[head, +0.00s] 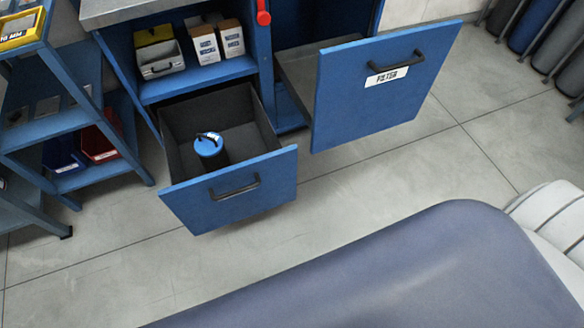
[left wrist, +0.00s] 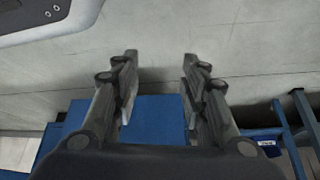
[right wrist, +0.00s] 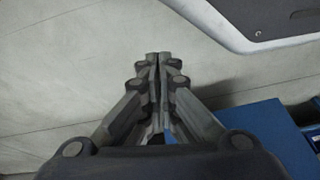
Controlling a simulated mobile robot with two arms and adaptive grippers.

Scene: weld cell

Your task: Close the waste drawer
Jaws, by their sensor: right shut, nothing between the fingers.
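In the head view a blue drawer (head: 230,190) with a black bar handle (head: 235,188) stands pulled out at the lower left of the cabinet. A dark canister with a blue lid (head: 209,146) stands inside it. I see no label on its front, so I cannot confirm it is the waste drawer. To its right, another blue front labelled FILTER (head: 345,100) is also pulled out. Neither gripper shows in the head view. My left gripper (left wrist: 160,57) is open and empty, with a blue surface beyond it. My right gripper (right wrist: 158,57) is shut and empty.
A blue shelf rack (head: 75,130) with bins stands left of the open drawer. Boxes (head: 216,42) sit on the cabinet shelf above it. The tiled floor (head: 390,165) in front of the drawers is clear.

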